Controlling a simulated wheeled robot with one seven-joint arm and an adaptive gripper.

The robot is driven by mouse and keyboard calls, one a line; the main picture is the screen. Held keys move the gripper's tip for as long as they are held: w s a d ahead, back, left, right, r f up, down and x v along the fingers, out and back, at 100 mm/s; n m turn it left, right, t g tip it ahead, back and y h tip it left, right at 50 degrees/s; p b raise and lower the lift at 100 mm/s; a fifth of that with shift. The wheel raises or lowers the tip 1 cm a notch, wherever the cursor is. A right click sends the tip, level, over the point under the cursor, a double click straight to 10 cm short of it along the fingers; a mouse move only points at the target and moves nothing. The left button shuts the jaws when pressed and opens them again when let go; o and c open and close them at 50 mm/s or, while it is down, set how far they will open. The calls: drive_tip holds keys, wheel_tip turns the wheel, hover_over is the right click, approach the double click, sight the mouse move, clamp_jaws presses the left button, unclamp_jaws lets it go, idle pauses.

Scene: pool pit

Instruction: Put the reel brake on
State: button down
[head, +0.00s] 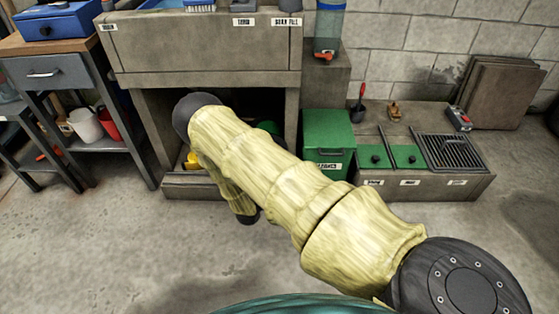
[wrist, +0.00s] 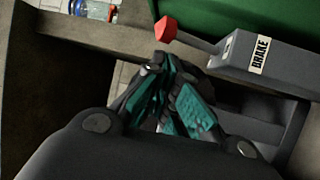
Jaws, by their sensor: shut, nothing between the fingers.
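In the wrist view, the reel brake is a grey box (wrist: 262,62) with a white label reading BRAKE. A short grey lever with a red knob (wrist: 180,33) sticks out from its left end, pointing up and left in the picture. My gripper (wrist: 168,75), with dark and teal fingers, is shut and empty. Its fingertips are just below the knob in the picture; I cannot tell whether they touch the lever. A green surface (wrist: 200,12), perhaps the reel, is behind the lever. In the head view my own arm hides the brake and the gripper.
The brake is not discernible in the open bay under the concrete bench (head: 205,48). A green bin (head: 328,138) stands right of the bay. A low ledge (head: 440,187) with green lids and a grate (head: 450,152) is further right. A metal cart (head: 75,85) stands left. Floor in front is clear.

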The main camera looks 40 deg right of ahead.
drive_tip(key=f+v, duration=0.1)
drive_tip(key=v, duration=0.5)
drive_tip(key=shift+a+b, duration=0.2)
drive_tip(key=shift+b, duration=0.1)
drive_tip(key=shift+s+f, duration=0.1)
drive_tip(key=shift+f, duration=0.1)
drive_tip(key=s+a+f+m+g+y, duration=0.1)
drive_tip(key=s+a+f+y, duration=0.2)
drive_tip(key=s+f+y, duration=0.3)
drive_tip(key=s+a+f+g+y, duration=0.1)
drive_tip(key=s+a+f+y, duration=0.2)
drive_tip(key=s+y, duration=0.35)
drive_tip(key=s+a+r+m+g+y, duration=0.15)
drive_tip(key=s+a, duration=0.25)
drive_tip(key=s, duration=0.5)
drive_tip(key=s+a+r+m+g+y, duration=0.1)
drive_tip(key=s+a+r+g+y, duration=0.2)
drive_tip(key=s, duration=0.5)
drive_tip(key=s+a+r+m+g+y, duration=0.1)
drive_tip(key=s+a+g, duration=0.3)
drive_tip(key=s, duration=0.5)
wheel_tip(320, 180, up, 37)
drive_tip(key=a+t+p, duration=0.1)
drive_tip(key=p, duration=3.7)
drive_tip(key=shift+w, duration=0.3)
